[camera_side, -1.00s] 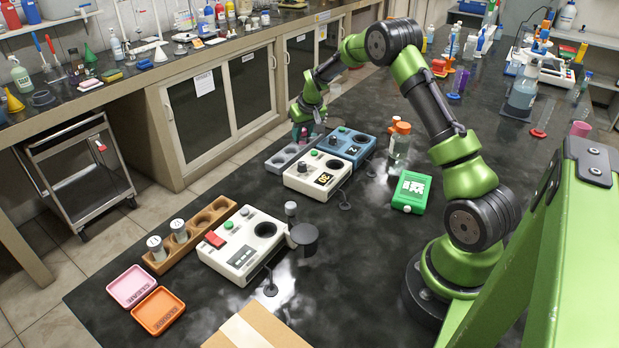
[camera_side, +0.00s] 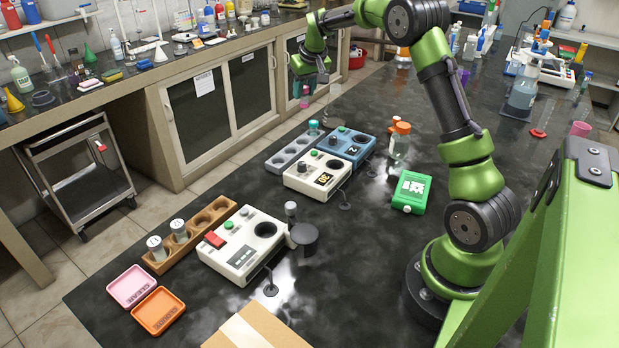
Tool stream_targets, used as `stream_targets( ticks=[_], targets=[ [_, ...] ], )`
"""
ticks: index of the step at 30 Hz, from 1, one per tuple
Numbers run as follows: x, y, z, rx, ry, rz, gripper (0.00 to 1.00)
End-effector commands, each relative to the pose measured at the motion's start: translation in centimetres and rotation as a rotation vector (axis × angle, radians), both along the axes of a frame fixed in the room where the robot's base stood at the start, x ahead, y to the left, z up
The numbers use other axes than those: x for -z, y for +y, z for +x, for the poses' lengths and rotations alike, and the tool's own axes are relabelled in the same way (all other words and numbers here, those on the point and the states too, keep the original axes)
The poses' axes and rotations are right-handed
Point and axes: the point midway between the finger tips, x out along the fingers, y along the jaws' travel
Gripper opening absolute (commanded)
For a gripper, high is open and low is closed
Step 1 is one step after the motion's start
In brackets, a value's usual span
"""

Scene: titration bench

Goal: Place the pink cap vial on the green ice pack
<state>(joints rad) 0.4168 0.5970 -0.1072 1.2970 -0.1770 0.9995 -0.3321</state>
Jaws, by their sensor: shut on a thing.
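My gripper (camera_side: 306,84) is raised above the back left edge of the black bench. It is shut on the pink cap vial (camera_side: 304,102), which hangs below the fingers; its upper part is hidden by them. The green ice pack (camera_side: 410,192) lies on the bench to the right of the middle, with a white marking on top. The vial is well apart from it, up and to the left in the picture.
A grey rack (camera_side: 285,158) with a teal-capped vial (camera_side: 313,127) stands below the gripper. A blue device (camera_side: 352,146) and a white device (camera_side: 305,184) are beside it. Orange-capped bottles (camera_side: 400,144) stand just behind the ice pack. Bare bench lies in front of it.

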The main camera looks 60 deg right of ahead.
Motion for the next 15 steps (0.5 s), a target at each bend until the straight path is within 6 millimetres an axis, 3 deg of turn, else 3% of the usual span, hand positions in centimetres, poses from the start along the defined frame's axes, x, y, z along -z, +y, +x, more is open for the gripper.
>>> stream_targets(
  ticks=[5,15],
  targets=[
    [-2.1,0.5,-5.4,0.148,0.0,0.0,0.01],
    [-1.8,2.1,-16.0,0.704,0.005,-0.001,0.01]
  ],
)
